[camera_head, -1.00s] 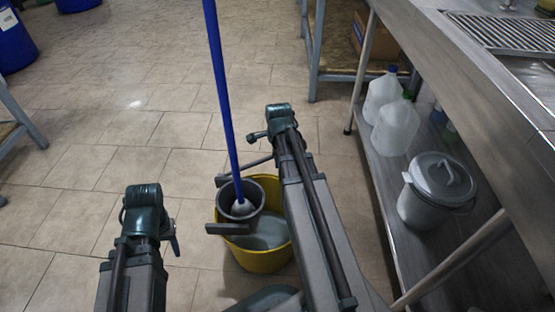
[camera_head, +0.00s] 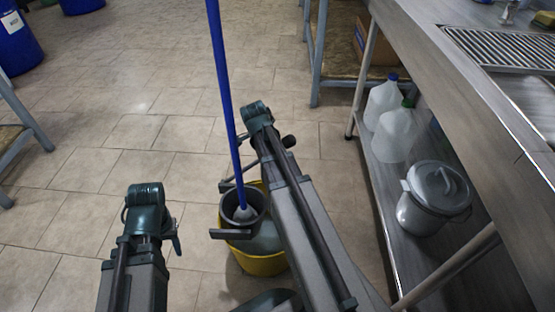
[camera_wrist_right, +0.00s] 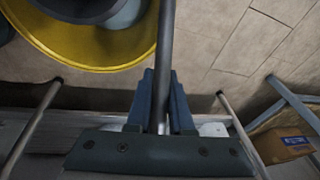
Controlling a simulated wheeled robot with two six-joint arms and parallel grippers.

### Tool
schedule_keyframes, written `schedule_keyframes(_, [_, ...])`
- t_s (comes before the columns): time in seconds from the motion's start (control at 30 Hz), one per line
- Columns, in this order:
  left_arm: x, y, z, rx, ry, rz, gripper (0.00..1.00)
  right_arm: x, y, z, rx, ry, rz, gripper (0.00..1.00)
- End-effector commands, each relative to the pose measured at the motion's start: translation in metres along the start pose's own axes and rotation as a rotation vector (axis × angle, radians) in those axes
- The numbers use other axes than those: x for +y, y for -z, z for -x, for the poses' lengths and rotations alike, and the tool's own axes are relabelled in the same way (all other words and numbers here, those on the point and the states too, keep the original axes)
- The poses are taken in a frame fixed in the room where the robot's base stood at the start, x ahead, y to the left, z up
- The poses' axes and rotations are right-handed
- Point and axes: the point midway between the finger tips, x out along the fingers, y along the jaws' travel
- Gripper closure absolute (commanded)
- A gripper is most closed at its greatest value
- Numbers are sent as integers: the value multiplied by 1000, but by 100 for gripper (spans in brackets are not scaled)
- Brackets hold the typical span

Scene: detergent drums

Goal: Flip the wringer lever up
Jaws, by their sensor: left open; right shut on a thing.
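The yellow bucket (camera_head: 262,264) stands on the floor in the head view, partly hidden by my right arm. A dark grey wringer (camera_head: 229,234) sits on it. A mop with a blue handle (camera_head: 226,108) stands tilted in the wringer. In the right wrist view the wringer lever (camera_wrist_right: 166,38) is a dark bar running down from the bucket side into my right gripper (camera_wrist_right: 161,88), whose fingers are shut on it. The lever's grip end is hidden by the gripper there. My left gripper (camera_head: 175,238) is open and empty, left of the bucket; its fingertips show only partly.
A steel counter (camera_head: 440,70) with a low shelf runs along the right. The shelf holds clear jugs (camera_head: 397,135) and a lidded grey pail (camera_head: 432,200). A table leg (camera_head: 318,60) stands behind. Tiled floor (camera_head: 100,130) to the left is free.

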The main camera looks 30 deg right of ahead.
Motion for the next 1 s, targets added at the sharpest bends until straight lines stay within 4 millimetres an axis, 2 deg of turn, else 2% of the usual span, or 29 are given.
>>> schedule_keyframes(0.07, [0, 0, 5, 0, 0, -1, 50, -2, -4, 7, 20, 0, 6, 100])
schedule_keyframes(0.37, [0, 0, 4, 0, 0, -1, 50, -2, -3, 6, 31, -1, 4, 100])
schedule_keyframes(0.4, [0, 0, 4, 0, 0, -1, 50, -2, -3, 6, 31, -1, 4, 79])
schedule_keyframes(0.57, [0, 0, 4, 0, 0, -1, 50, -2, -3, 6, 31, -1, 4, 50])
schedule_keyframes(1.0, [-1, 0, 9, 0, 0, -2, 50, -2, -3, 12, 31, -1, 4, 50])
